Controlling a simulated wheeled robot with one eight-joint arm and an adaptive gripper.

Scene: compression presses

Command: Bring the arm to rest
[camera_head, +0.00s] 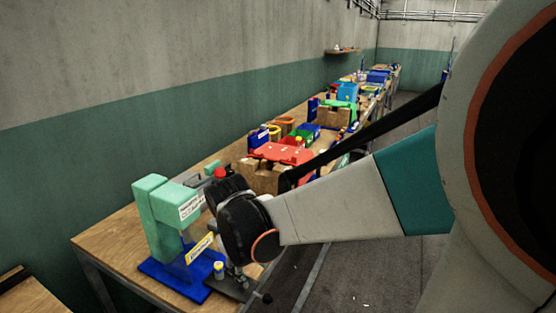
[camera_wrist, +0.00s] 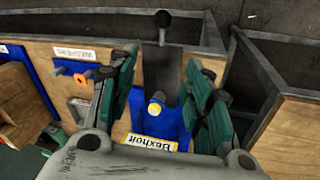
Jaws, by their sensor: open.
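A green press (camera_head: 168,215) stands on a blue base (camera_head: 185,280) at the near end of the workbench. My gripper is at the press's right side in the head view, mostly hidden behind my dark wrist joint. In the wrist view my gripper (camera_wrist: 163,60) is open, with green-padded fingers apart and nothing held between them. A blue base (camera_wrist: 172,122) with a yellow label (camera_wrist: 150,143) and a yellow round part (camera_wrist: 155,110) shows beneath and between the fingers. I cannot tell whether a finger touches anything.
A black ball knob on a lever (camera_wrist: 162,18) stands beyond the fingertips. The wooden workbench (camera_head: 110,240) runs along the wall, with red, green and blue items farther back. Open floor (camera_head: 380,270) lies right of the bench.

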